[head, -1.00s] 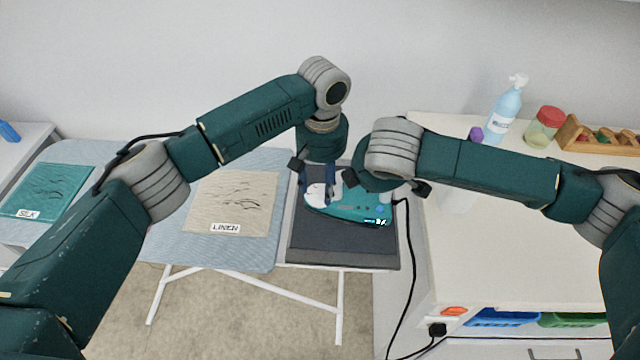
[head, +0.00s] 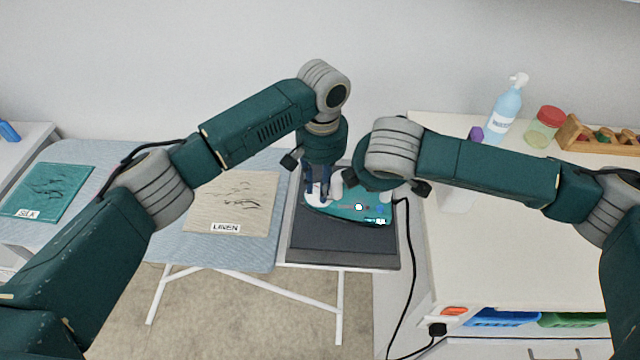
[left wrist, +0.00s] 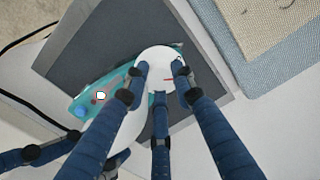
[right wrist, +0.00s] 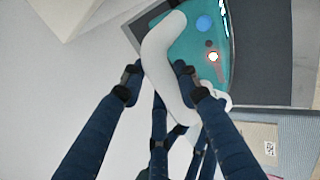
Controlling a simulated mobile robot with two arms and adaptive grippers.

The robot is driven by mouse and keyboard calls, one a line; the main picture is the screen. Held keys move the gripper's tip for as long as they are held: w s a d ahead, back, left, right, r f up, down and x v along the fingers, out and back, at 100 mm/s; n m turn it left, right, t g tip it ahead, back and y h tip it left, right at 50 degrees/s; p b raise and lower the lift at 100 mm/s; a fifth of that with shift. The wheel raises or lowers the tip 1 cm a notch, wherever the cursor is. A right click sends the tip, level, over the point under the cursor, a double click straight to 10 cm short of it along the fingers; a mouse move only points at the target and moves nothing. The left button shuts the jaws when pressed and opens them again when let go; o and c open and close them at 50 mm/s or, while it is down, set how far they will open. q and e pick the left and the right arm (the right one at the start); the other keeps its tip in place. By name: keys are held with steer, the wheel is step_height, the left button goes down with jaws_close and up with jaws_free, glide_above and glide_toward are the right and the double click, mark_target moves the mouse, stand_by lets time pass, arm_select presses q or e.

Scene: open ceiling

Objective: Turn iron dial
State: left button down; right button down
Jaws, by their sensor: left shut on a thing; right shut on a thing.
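The teal iron (head: 343,211) lies on the dark grey rest (head: 325,242) at the end of the ironing board. In the left wrist view its round white dial (left wrist: 160,58) carries a thin red mark. My left gripper (left wrist: 161,72) comes down from above, its fingers shut on the dial's sides. My right gripper (right wrist: 159,74) is shut on the iron's white handle (right wrist: 163,50); in the head view its fingers are mostly hidden behind its own wrist. A small lamp (right wrist: 213,57) on the iron glows white with a red rim, beside a blue button (right wrist: 204,23).
A linen cloth (head: 232,200) and a silk cloth (head: 48,190) lie on the ironing board to the left. A white cabinet (head: 480,240) on the right bears a spray bottle (head: 503,112) and a red-lidded jar (head: 545,128). A black cord (head: 411,260) hangs beside the rest.

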arm_select(q)
steer(key=shift+a+m, duration=0.1)
steer(key=shift+m, duration=0.3)
steer(key=c, duration=1.4)
jaws_free()
step_height(320, 180, up, 12)
